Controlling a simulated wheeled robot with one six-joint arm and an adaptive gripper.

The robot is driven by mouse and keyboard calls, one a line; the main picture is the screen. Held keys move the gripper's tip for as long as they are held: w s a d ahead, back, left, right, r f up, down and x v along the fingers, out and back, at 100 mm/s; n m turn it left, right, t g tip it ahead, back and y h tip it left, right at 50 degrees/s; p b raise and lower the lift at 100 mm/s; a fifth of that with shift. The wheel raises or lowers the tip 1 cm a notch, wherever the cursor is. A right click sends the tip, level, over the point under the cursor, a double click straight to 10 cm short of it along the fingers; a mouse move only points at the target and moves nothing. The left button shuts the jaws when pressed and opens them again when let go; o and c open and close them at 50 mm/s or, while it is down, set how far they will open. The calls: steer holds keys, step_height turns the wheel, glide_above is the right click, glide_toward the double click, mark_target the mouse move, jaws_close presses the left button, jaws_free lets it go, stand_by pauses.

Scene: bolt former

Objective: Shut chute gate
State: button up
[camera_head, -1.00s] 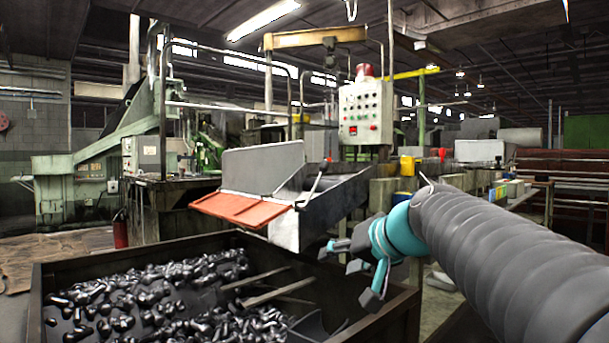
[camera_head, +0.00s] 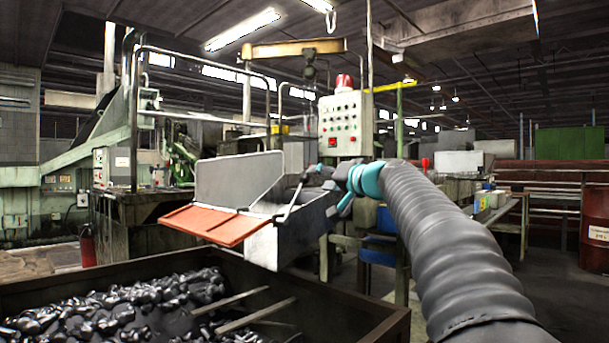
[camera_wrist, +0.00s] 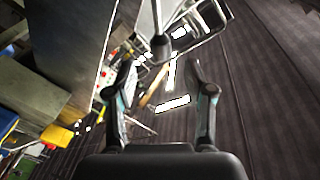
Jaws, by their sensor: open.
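The chute (camera_head: 290,235) is a grey metal trough over the front bin. An orange-red flap (camera_head: 215,224), seemingly the gate, slopes outward and down from its left end. A thin pale lever (camera_head: 292,200) rises at the chute's near side, its upper end close to my gripper (camera_head: 324,186). In the wrist view a rod ending in a dark round knob (camera_wrist: 160,47) shows at the top centre, in line with the gap between the fingers of my gripper (camera_wrist: 163,75). The fingers are spread and hold nothing.
A dark bin (camera_head: 375,318) full of bolts stands below the chute. A control box (camera_head: 345,124) with a red lamp is behind the chute. A grey plate (camera_head: 238,178) stands along the chute's far side. A red drum (camera_head: 594,232) is at the far right.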

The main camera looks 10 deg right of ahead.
mark_target(309, 177)
steer(key=p+x, duration=0.2)
steer(key=x, duration=0.5)
steer(key=shift+w+a, duration=0.15)
steer(key=shift+w, duration=0.1)
jaws_close()
